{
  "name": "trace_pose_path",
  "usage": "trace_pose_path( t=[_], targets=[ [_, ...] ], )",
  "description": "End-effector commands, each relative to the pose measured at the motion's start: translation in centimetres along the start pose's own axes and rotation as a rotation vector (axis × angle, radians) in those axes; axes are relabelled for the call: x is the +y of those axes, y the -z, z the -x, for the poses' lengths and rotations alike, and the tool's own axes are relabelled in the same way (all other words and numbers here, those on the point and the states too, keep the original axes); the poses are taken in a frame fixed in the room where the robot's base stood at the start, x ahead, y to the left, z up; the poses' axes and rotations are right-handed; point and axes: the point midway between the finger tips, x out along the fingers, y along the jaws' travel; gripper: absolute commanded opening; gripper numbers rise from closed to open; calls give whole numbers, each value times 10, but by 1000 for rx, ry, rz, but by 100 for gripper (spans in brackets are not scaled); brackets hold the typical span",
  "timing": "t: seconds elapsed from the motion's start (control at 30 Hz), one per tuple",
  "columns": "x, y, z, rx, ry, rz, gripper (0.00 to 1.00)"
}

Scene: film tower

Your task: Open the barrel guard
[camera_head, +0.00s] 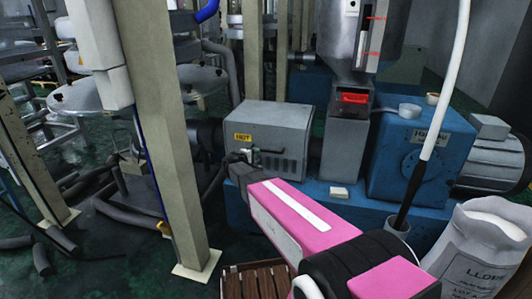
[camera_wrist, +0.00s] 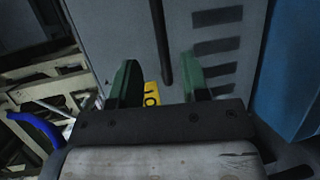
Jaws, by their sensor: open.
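The barrel guard (camera_head: 272,120) is a grey box with a yellow HOT label (camera_head: 243,137), a dark bar handle (camera_head: 268,151) and vent slots on its front. It looks closed. My gripper (camera_head: 240,157) is at the left part of this front, below the label. In the wrist view, my gripper (camera_wrist: 162,82) shows two green fingers, apart and empty. The handle (camera_wrist: 159,40) runs down the picture, and its lower end appears between the fingers; I cannot tell the depth gap. The label (camera_wrist: 151,95) is partly hidden behind the gripper.
A blue gearbox (camera_head: 410,160) and a grey hopper throat (camera_head: 346,140) stand right of the guard. A beige post (camera_head: 170,140) rises to its left. A white sack (camera_head: 480,250) and a wooden crate (camera_head: 255,281) are near the front. Hoses lie on the floor at left.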

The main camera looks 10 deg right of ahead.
Motion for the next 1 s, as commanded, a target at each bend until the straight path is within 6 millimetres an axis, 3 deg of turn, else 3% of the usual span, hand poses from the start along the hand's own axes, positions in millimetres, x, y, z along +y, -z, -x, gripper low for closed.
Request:
trace_pose_path(
  t=[0.2,0.4,0.6,0.93,1.0],
  targets=[
    [-1,1,-42,-2,1,0,42],
    [0,1,-72,-2,1,0,42],
    [0,0,-86,-1,1,0,42],
    [0,-1,-88,-1,2,0,42],
    [0,-1,-88,-1,2,0,19]
  ],
)
